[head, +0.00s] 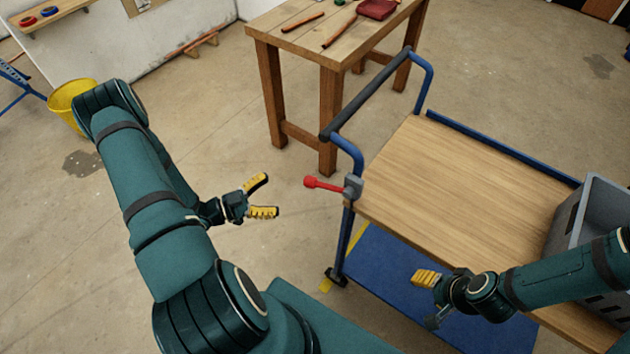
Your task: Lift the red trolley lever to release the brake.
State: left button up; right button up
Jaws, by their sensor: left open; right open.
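The red lever (325,185) sticks out to the left from a grey bracket (353,187) on the near-left corner post of the trolley. It lies close to level, its round red knob at the left end. The trolley (440,175) has a wooden top, a blue frame and a dark push handle (366,92). My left gripper (262,198) is open and empty, to the left of the lever and apart from it, its yellow fingers pointing right. My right gripper (425,290) is in front of the trolley's near side in the picture; its yellow finger pad shows and it holds nothing visible.
A grey crate (567,218) stands on the trolley's right end. A wooden table (300,45) with tools stands behind the trolley. A yellow bucket (72,97) is at the far left. The floor between the bucket, table and trolley is mostly clear.

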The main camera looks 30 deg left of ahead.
aim_at(311, 182)
pick_arm(q)
jog(key=x, duration=1.1)
jog(key=shift+w+d, duration=0.2)
jog(key=shift+w, duration=0.05)
jog(key=c, duration=1.3)
